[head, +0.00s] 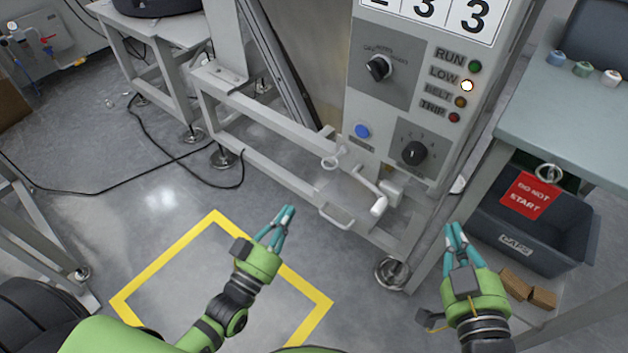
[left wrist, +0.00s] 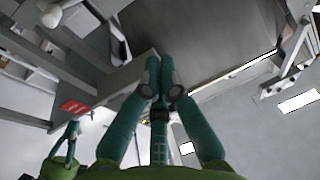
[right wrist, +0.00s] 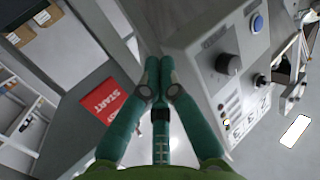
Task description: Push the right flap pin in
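A grey flap (head: 345,195) with a loop handle (head: 338,222) sits low on the front of the grey machine. A ring-shaped piece (head: 333,160) stands at its upper left, and a crank with a pale grip (head: 379,206) is at its right. I cannot tell which small part is the right flap pin. My left gripper (head: 289,211) is in front of and below the flap, apart from it, its fingers together and empty. My right gripper (head: 455,229) is right of the flap, by the machine's right leg, also with fingers together and empty.
The control panel with knobs and a blue button (head: 362,131) is above the flap. A dark bin (head: 540,238) and a red sign (head: 531,195) are at the right, under a table (head: 570,125). Yellow tape (head: 160,262) marks clear floor at the front left.

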